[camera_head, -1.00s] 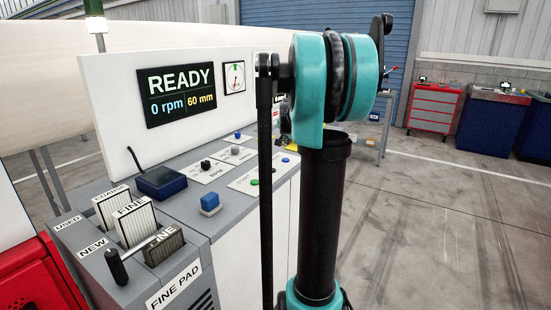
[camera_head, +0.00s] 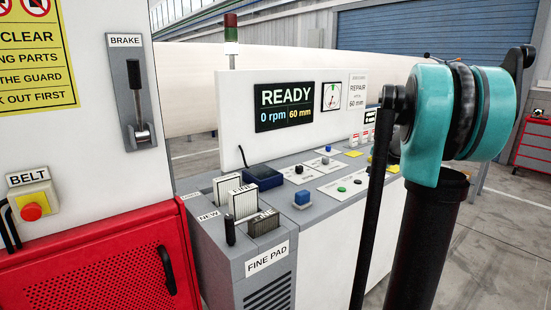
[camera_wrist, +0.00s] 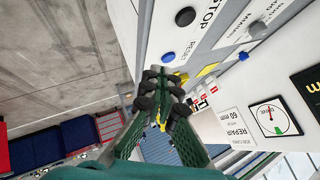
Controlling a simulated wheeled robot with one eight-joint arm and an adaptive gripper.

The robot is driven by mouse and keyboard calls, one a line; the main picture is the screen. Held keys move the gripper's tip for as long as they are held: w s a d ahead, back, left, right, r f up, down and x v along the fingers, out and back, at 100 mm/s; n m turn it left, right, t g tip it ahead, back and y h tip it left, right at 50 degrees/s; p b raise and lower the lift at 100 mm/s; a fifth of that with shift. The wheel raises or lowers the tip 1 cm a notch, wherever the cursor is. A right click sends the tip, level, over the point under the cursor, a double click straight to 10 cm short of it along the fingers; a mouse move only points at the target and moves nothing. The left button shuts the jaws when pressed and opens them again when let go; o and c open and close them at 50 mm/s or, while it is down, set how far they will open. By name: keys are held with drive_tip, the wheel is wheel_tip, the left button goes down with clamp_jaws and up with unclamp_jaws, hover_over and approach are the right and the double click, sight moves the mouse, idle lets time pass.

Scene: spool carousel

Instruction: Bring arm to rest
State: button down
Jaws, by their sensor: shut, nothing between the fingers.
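My arm, with teal and black links, stands at the right in the head view, in front of the grey control console (camera_head: 330,200). My gripper is out of sight in the head view. In the wrist view my gripper (camera_wrist: 174,80) is shut with its dark fingertips together and nothing held. Near it in the wrist view is the console panel with a blue button (camera_wrist: 168,57) and the words STOP and RESET. I cannot tell how far the fingertips are from the panel.
The READY display (camera_head: 285,106) shows 0 rpm and 60 mm. A brake lever (camera_head: 140,105), a red belt button (camera_head: 33,211) and a red cabinet (camera_head: 105,265) are at the left. Upright pads (camera_head: 243,203) stand on the console. Open floor (camera_head: 510,240) lies at the right.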

drive_tip(key=s+a+f+n+g+y, duration=0.1)
drive_tip(key=s+a+f+n, duration=0.3)
drive_tip(key=s+a+f, duration=0.3)
drive_tip(key=s+a+f+n+g, duration=0.2)
drive_tip(key=s+a+f+n, duration=0.2)
drive_tip(key=s, duration=1.4)
drive_tip(key=s+a+f+n+g+y, duration=0.1)
drive_tip(key=s+a+f+n, duration=0.3)
drive_tip(key=s+a+f, duration=0.6)
drive_tip(key=s+f, duration=0.1)
drive_tip(key=s, duration=0.2)
drive_tip(key=shift+s+f+g+y, duration=0.15)
drive_tip(key=shift+f+g+y, duration=0.05)
drive_tip(key=shift+g+y, duration=0.1)
